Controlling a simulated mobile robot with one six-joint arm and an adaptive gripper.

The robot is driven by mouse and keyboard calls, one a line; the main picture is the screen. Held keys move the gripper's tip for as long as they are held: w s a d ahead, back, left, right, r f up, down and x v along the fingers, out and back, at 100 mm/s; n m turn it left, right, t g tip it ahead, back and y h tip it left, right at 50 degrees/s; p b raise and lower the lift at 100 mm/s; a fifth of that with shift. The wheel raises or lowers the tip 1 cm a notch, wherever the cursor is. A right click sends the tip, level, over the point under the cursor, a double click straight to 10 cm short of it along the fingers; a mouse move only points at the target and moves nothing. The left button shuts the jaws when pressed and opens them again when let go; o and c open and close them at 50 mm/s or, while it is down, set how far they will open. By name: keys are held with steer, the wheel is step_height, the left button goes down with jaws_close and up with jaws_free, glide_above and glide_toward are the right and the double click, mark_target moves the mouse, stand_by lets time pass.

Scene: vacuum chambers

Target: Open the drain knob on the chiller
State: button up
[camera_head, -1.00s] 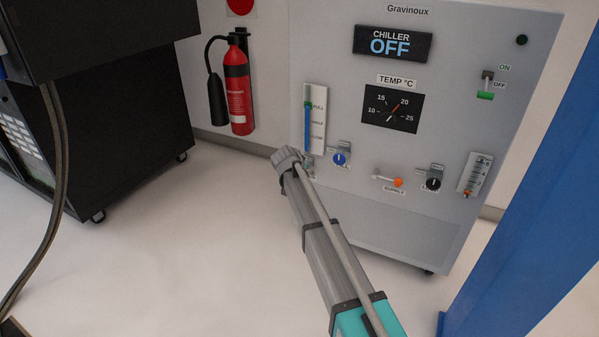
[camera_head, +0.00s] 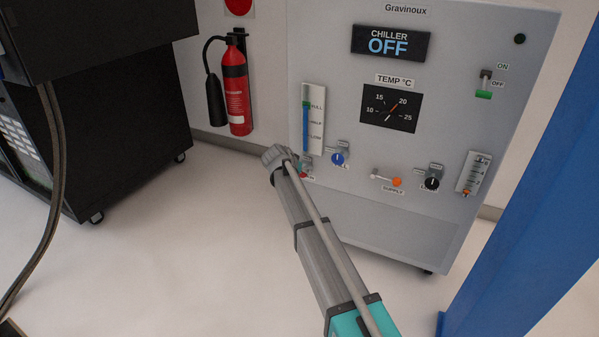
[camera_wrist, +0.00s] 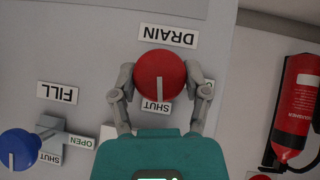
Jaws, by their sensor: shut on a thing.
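The red round drain knob (camera_wrist: 160,72) shows in the wrist view under the upside-down DRAIN label (camera_wrist: 168,36). Its white line points to the SHUT label (camera_wrist: 154,106); the label on the other side is mostly hidden by a finger. My gripper (camera_wrist: 160,80) has one finger on each side of the knob and is shut on it. In the head view, a small red part of the knob (camera_head: 303,175) shows low on the left of the grey chiller (camera_head: 470,60); my arm hides most of my gripper. The chiller's display (camera_head: 390,44) reads OFF.
The blue FILL knob (camera_head: 338,159) sits right of the drain knob in the head view; the orange SUPPLY handle (camera_head: 396,182) is farther right. A fire extinguisher (camera_head: 237,90) hangs on the wall at left. A blue post (camera_head: 530,200) stands at right.

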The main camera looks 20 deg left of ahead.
steer(key=h+b, duration=0.1)
steer(key=n+h+b, duration=0.1)
steer(key=n+h, duration=0.1)
steer(key=h, duration=0.1)
steer(key=shift+a+f+b, duration=0.3)
steer(key=shift+a+b, duration=0.05)
steer(key=shift+b, duration=0.05)
steer(key=shift+d+r+n+t+h+b, duration=0.15)
steer(key=shift+n+t+h+b, duration=0.25)
steer(key=shift+n+h+b, duration=0.55)
steer(key=shift+h, duration=0.25)
steer(key=o, duration=1.1)
steer(key=shift+o, duration=0.2)
